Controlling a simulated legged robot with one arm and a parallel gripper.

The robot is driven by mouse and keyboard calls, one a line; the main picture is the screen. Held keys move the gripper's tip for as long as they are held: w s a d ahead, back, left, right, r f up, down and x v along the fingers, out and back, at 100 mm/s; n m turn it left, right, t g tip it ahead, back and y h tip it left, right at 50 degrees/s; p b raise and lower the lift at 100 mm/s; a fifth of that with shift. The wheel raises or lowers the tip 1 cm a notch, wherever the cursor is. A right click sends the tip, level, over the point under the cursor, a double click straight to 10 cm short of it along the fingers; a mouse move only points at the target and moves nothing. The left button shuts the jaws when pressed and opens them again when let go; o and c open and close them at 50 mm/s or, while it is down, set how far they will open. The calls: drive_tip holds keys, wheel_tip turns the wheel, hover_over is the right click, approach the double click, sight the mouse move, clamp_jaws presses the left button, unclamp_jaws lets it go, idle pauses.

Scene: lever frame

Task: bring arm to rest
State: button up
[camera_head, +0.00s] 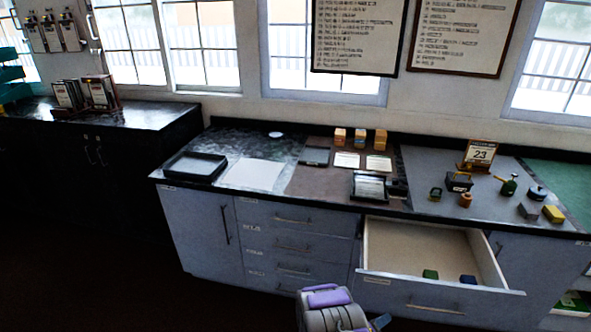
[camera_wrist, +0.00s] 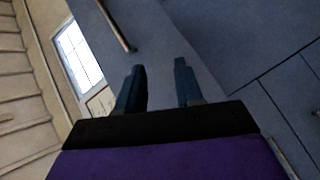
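My gripper (camera_wrist: 159,82) shows in the wrist view with its two dark blue fingers apart and nothing between them. Beyond the fingers is a blue-grey cabinet front (camera_wrist: 222,50) with a bar handle (camera_wrist: 116,28). In the head view my folded purple and grey arm is at the bottom centre, in front of the cabinets and left of the open drawer (camera_head: 440,291). A blue part at its right side may be a gripper finger (camera_head: 381,321). The drawer holds a green block (camera_head: 430,274) and a blue block (camera_head: 468,280).
The drawer sticks out below the counter (camera_head: 262,196). On the counter are a black tray (camera_head: 194,166), several wooden blocks (camera_head: 360,138), a calendar (camera_head: 479,154) and small items including a yellow block (camera_head: 553,214). A dark side counter (camera_head: 140,115) stands left. The floor (camera_head: 90,270) at left looks clear.

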drive_tip(key=w+a+r+m+y, duration=0.2)
drive_tip(key=w+a+r+y, duration=0.7)
drive_tip(key=a, duration=0.4)
drive_tip(key=s+a+r+g+y, duration=0.1)
drive_tip(key=s+a+r+y, duration=0.3)
drive_tip(key=r, duration=0.4)
drive_tip(key=s+a+r+g+y, duration=0.1)
drive_tip(key=s+a+r+g, duration=0.1)
drive_tip(key=s+a+r, duration=0.45)
drive_tip(key=s+d+r+n+g+y, duration=0.1)
drive_tip(key=s+r+g, duration=0.2)
drive_tip(key=s+r, duration=1.05)
drive_tip(key=s+d+r+g, duration=0.1)
drive_tip(key=s+d, duration=0.1)
drive_tip(key=s, duration=0.6)
drive_tip(key=s+d+r+g+h, duration=0.1)
drive_tip(key=s+d+g, duration=0.1)
drive_tip(key=s, duration=0.6)
drive_tip(key=s+d+r+m+g+h, duration=0.1)
drive_tip(key=s+d, duration=0.2)
drive_tip(key=s, duration=0.6)
drive_tip(key=shift+d+r+g, duration=0.15)
drive_tip(key=shift+r+g, duration=0.15)
